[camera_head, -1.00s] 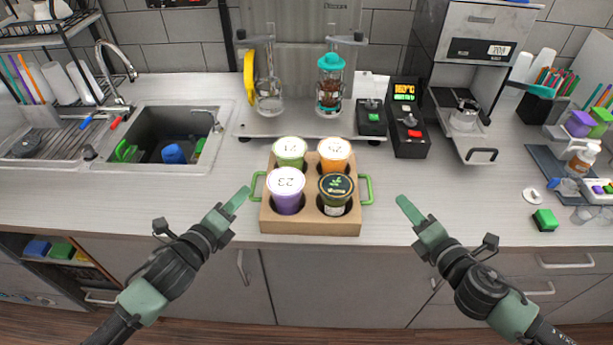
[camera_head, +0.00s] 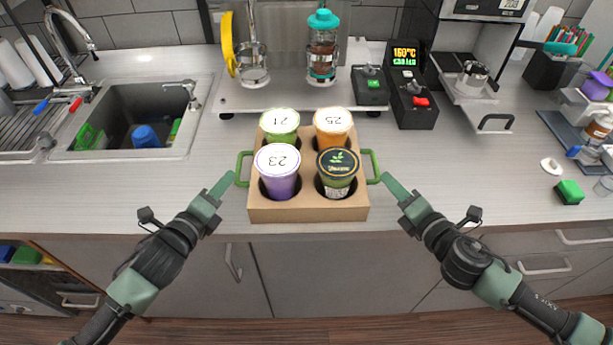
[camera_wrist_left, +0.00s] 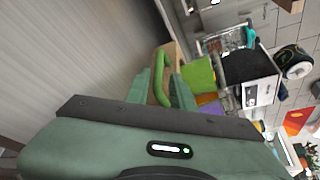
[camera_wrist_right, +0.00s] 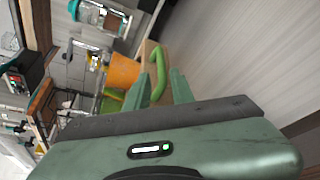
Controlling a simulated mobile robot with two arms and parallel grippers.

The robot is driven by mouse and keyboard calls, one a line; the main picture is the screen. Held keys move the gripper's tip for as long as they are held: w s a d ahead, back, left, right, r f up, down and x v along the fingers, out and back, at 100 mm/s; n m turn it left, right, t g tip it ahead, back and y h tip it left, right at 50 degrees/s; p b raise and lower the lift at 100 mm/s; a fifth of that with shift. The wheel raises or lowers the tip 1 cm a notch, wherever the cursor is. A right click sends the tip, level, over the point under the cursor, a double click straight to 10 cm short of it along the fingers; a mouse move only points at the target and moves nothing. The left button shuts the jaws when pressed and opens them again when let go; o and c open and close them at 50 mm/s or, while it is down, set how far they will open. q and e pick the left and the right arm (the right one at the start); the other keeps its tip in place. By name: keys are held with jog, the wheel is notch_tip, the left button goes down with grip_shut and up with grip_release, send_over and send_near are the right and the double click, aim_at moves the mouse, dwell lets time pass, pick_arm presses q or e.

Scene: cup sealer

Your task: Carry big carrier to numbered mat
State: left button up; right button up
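The big carrier (camera_head: 308,210) is a brown box with a green handle on each side, standing on the counter near its front edge. It holds a green cup (camera_head: 280,122), an orange cup (camera_head: 333,124), a purple cup (camera_head: 279,172) and a dark-lidded cup (camera_head: 338,170). My left gripper (camera_head: 229,178) is at the left handle (camera_wrist_left: 162,78); its open fingers lie on either side of it. My right gripper (camera_head: 388,180) is at the right handle (camera_wrist_right: 157,72), also open with the handle between its fingers. I see no numbered mat.
A sink (camera_head: 190,130) is at the left. A sealing stand with glass vessels, a control box (camera_head: 410,100) and a coffee machine (camera_head: 470,80) stand behind. The counter beside the carrier is clear.

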aim_at(239, 165)
pick_arm(q)
jog(key=shift+s, duration=0.15)
pick_arm(e)
jog(key=shift+s+f, duration=0.1)
pick_arm(q)
jog(key=shift+f, duration=0.1)
